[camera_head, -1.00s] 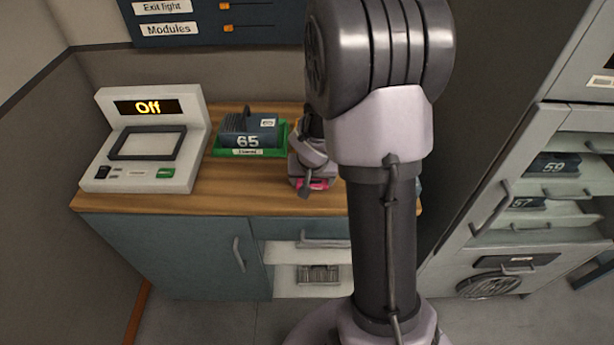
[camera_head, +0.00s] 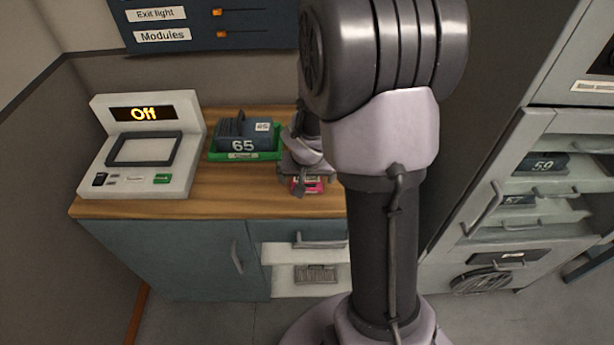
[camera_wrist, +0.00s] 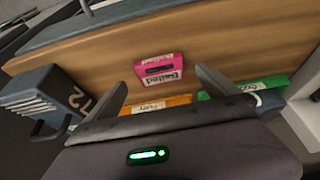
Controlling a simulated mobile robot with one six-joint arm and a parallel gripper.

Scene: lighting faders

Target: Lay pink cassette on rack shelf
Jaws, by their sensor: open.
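The pink cassette (camera_wrist: 157,70) has a white label and lies on the wooden counter. It also shows as a pink patch just below my gripper in the head view (camera_head: 309,186). My gripper (camera_wrist: 161,80) is open, its two fingers apart on either side of the cassette in the wrist view, with nothing held. I cannot tell whether the fingers touch it. In the head view my arm hides part of the gripper and counter. The grey rack (camera_head: 483,210) with open shelves stands at the right; modules marked 59 (camera_head: 542,163) and 57 (camera_head: 516,201) sit in it.
A green tray (camera_head: 217,157) holding module 65 (camera_head: 243,138) stands left of my gripper. A console (camera_head: 180,165) reading Off is farther left. The wrist view shows an orange tray (camera_wrist: 150,103) and a dark module (camera_wrist: 45,95) near my gripper. Bare counter (camera_head: 235,200) lies in front.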

